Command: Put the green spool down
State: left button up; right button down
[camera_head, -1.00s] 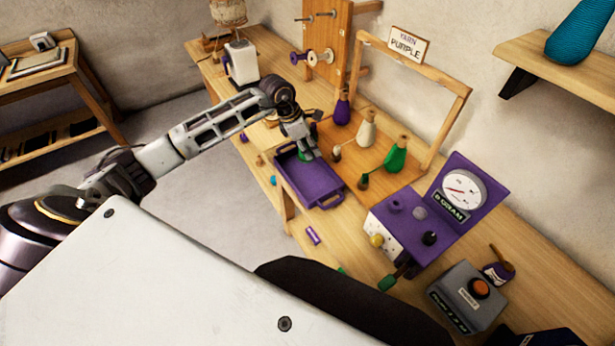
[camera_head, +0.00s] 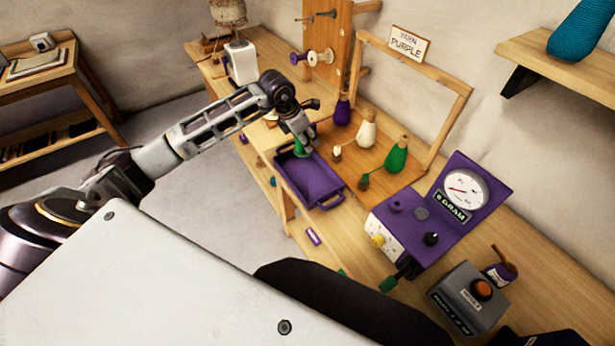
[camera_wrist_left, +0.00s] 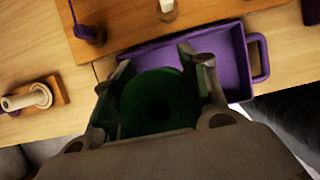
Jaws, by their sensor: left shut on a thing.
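My left gripper (camera_head: 304,142) is over the far end of the purple tray (camera_head: 322,204). It is shut on the green spool (camera_head: 301,152), which shows only partly below the fingers in the head view. In the left wrist view the spool (camera_wrist_left: 158,98) sits between the two fingers, its round end facing the camera. The tray (camera_wrist_left: 237,62) lies behind and under it there. I cannot tell whether the spool touches the tray. My right gripper is not in view.
Purple, white and green yarn cones (camera_head: 396,155) stand on a wooden board right of the tray, under a frame with a "YARN PURPLE" sign (camera_head: 406,44). A purple dial scale (camera_head: 462,190) stands nearer. The tray's near part looks empty.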

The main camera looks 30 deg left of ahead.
pick_arm(q)
jog(key=shift+f, duration=0.55)
notch_tip(320, 180, down, 4)
jog(key=shift+f+p, duration=0.15)
jog(key=shift+p, duration=0.2)
jog(key=shift+f, duration=0.4)
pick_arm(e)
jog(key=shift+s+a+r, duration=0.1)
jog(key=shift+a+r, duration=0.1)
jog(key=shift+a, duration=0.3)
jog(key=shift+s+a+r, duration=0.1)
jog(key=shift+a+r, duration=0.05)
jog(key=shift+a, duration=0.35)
